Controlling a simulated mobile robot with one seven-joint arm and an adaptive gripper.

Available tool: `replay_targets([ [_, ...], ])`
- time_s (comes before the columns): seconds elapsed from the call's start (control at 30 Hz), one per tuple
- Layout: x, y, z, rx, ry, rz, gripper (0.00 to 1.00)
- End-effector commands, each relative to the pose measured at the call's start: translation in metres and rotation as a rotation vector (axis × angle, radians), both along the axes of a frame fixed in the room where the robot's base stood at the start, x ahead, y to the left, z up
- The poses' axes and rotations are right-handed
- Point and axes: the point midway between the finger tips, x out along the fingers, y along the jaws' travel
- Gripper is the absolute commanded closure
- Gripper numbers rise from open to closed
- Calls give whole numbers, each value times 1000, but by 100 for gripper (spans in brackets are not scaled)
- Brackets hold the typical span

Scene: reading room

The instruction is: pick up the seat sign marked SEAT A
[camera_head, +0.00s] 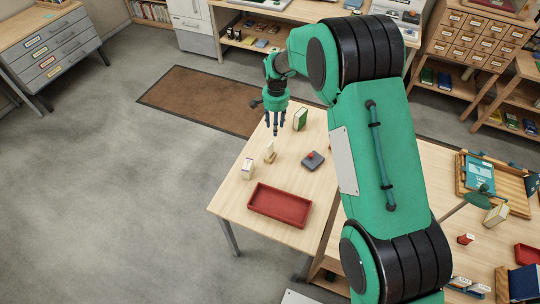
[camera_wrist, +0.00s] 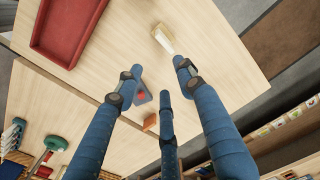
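Two small upright pieces stand on the wooden table in the head view: a cream card on a wooden base (camera_head: 269,152) and a white block with small dark marks (camera_head: 247,169). I cannot read SEAT A on either, so I cannot tell which one is the seat sign. A pale piece with a wooden edge (camera_wrist: 163,40) shows beyond my fingers in the wrist view. My gripper (camera_head: 276,124) is above the table's far edge, fingers pointing down. In the wrist view its three blue fingers (camera_wrist: 160,84) are spread apart with nothing between them.
A red tray (camera_head: 280,205) lies at the table's near side. A dark grey block with a red knob (camera_head: 312,160) and a green book (camera_head: 300,119) are also on it. A second table at right holds books and a green lamp (camera_head: 479,199). Grey floor lies open at left.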

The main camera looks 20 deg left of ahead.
Motion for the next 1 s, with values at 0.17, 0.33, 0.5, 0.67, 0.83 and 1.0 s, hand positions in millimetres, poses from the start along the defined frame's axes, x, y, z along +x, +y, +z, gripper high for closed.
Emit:
replay_targets([
  [0.17,-4,15,-20,-8,10,-3,61],
  [0.33,-4,18,-23,-8,11,-4,61],
  [0.5,-4,18,-24,-8,11,-4,61],
  [0.67,-4,17,-26,-9,12,-4,61],
  [0.83,-5,17,-39,-11,14,-4,61],
  [1.0,-5,17,-63,-11,14,-4,61],
])
